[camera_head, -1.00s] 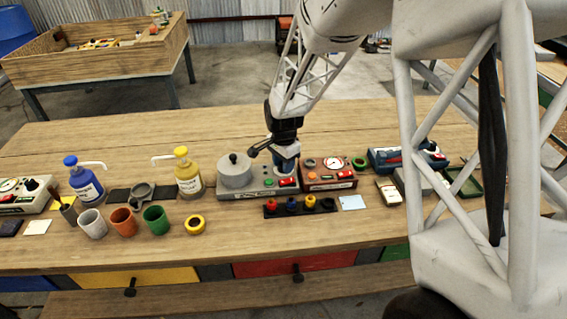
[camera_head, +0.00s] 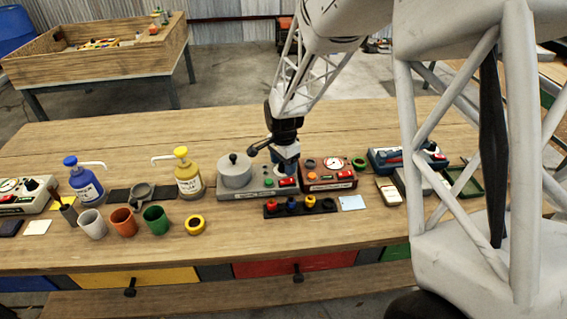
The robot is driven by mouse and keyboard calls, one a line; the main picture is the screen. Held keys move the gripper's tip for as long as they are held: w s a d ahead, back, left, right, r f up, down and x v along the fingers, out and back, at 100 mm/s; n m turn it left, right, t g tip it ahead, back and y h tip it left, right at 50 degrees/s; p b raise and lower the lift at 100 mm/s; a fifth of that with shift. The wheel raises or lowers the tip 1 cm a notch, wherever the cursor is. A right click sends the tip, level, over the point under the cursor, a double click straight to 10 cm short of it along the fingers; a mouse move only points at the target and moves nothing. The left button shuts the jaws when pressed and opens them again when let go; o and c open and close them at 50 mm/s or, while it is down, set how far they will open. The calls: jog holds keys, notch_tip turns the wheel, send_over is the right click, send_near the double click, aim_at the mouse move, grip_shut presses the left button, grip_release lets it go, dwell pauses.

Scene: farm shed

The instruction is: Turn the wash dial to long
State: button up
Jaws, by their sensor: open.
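A grey machine (camera_head: 240,194) with a round lidded drum (camera_head: 235,172) stands at the middle of the bench; it has a green button and a red switch on its front. My gripper (camera_head: 285,166) is over the right part of this machine, close to its top, pointing down. The gripper and wrist cover that part, so any dial under them is hidden. I cannot tell whether the fingers touch anything. No dial lettering can be read.
A red box with a gauge (camera_head: 330,174) stands just right of the machine. A dark strip with coloured knobs (camera_head: 300,207) lies in front. Yellow (camera_head: 188,174) and blue (camera_head: 83,182) pump bottles and several cups stand left. The front of the bench (camera_head: 230,245) is clear.

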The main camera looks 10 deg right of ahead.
jog(key=shift+r, duration=0.1)
jog(key=shift+r, duration=3.8)
jog(key=shift+s+r, duration=0.1)
jog(key=shift+s+d+r, duration=0.15)
jog(key=shift+r, duration=0.1)
jog(key=s+d+r+n+t, duration=0.1)
jog(key=s+d+r+n, duration=0.2)
jog(key=s, duration=0.8)
jog(key=s+d+r+n, duration=0.3)
jog(key=s+r, duration=0.3)
jog(key=s, duration=0.6)
jog(key=s+d+r+n+t, duration=0.1)
jog(key=s+d+r+n, duration=0.2)
jog(key=s, duration=0.8)
jog(key=shift+s+d+r+n+t, duration=0.35)
jog(key=shift+r+n, duration=0.6)
jog(key=shift+n, duration=0.35)
